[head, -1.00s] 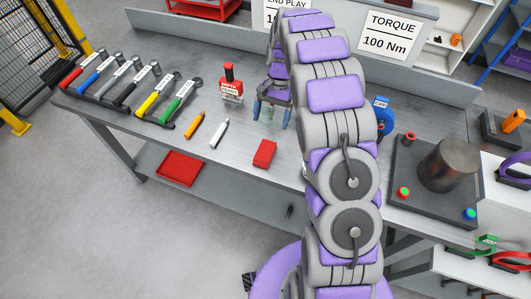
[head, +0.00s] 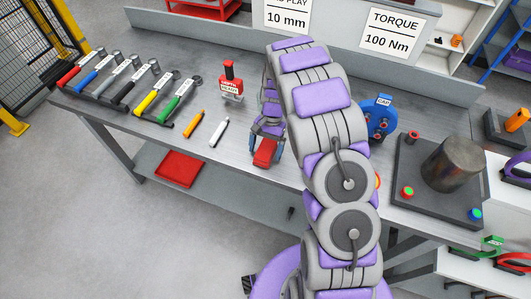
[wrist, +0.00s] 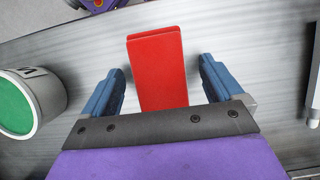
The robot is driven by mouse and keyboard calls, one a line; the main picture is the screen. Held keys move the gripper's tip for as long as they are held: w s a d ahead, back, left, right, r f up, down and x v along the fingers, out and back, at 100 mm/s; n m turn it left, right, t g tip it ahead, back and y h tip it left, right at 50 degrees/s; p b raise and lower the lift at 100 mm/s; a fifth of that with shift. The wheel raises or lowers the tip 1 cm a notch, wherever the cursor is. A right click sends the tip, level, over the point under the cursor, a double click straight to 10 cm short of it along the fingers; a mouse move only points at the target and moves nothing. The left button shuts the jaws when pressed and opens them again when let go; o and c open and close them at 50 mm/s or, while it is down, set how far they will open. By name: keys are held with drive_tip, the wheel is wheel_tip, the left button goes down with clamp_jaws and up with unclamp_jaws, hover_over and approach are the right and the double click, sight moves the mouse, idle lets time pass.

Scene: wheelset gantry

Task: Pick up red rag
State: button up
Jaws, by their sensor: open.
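The red rag (head: 265,153) is a small folded red block on the grey workbench top, near its front edge. In the wrist view the red rag (wrist: 158,62) lies between the two blue fingers of my gripper (wrist: 160,82). There is a gap on each side, so the fingers straddle it without visibly gripping it. In the head view my gripper (head: 266,150) reaches down over the rag and partly covers it. My gripper is open.
An orange marker (head: 194,123) and a white marker (head: 219,132) lie left of my gripper. A red-handled stamp (head: 231,85) stands behind them. Several coloured-handled wrenches lie at the left. A dark plate with a metal cylinder (head: 452,163) sits right. A red tray (head: 180,168) is on the lower shelf.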

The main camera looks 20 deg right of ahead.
drive_tip(key=shift+s+f, duration=0.1)
drive_tip(key=shift+f, duration=0.15)
drive_tip(key=shift+a, duration=0.1)
drive_tip(key=shift+c, duration=0.3)
drive_tip(key=c, duration=1)
